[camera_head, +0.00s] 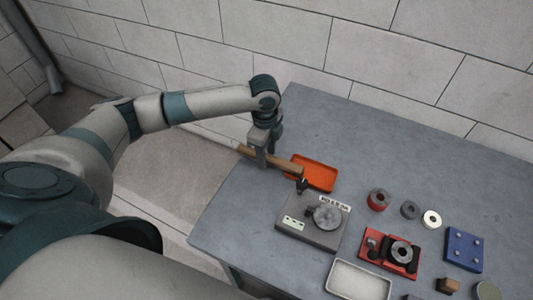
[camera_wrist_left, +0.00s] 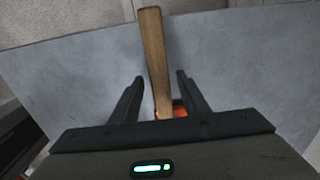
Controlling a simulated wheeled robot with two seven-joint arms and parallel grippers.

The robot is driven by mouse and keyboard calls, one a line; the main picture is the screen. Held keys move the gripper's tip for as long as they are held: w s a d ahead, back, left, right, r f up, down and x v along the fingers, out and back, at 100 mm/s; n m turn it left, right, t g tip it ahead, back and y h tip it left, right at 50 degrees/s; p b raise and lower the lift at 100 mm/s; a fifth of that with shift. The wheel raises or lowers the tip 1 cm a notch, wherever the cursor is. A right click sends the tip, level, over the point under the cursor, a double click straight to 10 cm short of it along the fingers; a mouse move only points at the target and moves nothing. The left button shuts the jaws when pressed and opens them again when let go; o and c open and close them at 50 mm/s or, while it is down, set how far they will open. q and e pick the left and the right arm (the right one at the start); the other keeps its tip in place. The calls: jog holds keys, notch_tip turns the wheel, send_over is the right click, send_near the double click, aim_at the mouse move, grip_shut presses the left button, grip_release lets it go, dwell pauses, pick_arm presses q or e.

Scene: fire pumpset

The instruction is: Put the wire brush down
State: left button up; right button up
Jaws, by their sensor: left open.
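The wire brush (camera_head: 286,162) shows as a long wooden handle over the left part of the grey table, with its right end at the orange tray (camera_head: 318,174). My left gripper (camera_head: 263,158) is at the handle, pointing down. In the left wrist view the brush handle (camera_wrist_left: 153,55) runs between the two fingers of my left gripper (camera_wrist_left: 159,82), with a gap on each side. The gripper is open. The brush's bristles are hidden. My right gripper is not in view.
A grey fixture (camera_head: 309,223) with a round metal part stands near the orange tray. Right of it are a red fixture (camera_head: 390,254), several rings, a blue block (camera_head: 465,249) and a pale tray (camera_head: 359,281). The table's back left (camera_head: 310,115) is clear.

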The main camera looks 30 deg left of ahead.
pick_arm(q)
jog(key=shift+r, duration=0.5)
notch_tip(320, 180, up, 12)
jog(key=b, duration=0.2)
jog(key=shift+a+f+b, duration=0.15)
jog(key=shift+b, duration=0.2)
jog(key=shift+f, duration=0.1)
